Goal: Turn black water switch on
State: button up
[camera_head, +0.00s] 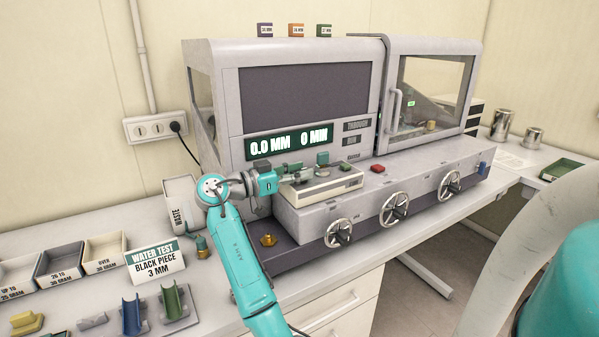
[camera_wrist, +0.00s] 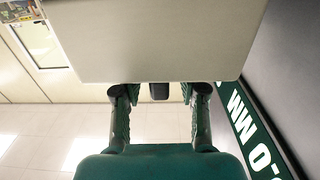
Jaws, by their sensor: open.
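My gripper (camera_head: 303,174) is at the front of the grey testing machine (camera_head: 250,110), just above and beside a low pale panel box (camera_head: 328,190). In the wrist view its two fingers (camera_wrist: 159,112) are apart, with a gap between them. A small black block (camera_wrist: 159,91) shows in that gap at the edge of a pale surface (camera_wrist: 160,40). I cannot tell whether it is the black water switch or whether the fingers touch it. In the head view, the gripper hides part of the panel box, and I cannot make out a black switch there.
Several handwheels (camera_head: 395,208) stick out in front. A water test sign (camera_head: 155,261), trays (camera_head: 60,262) and a waste bin (camera_head: 181,204) stand at the left.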

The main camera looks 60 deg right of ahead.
jog(key=v, duration=1.1)
jog(key=shift+w+a, duration=0.25)
jog(key=shift+a, duration=0.05)
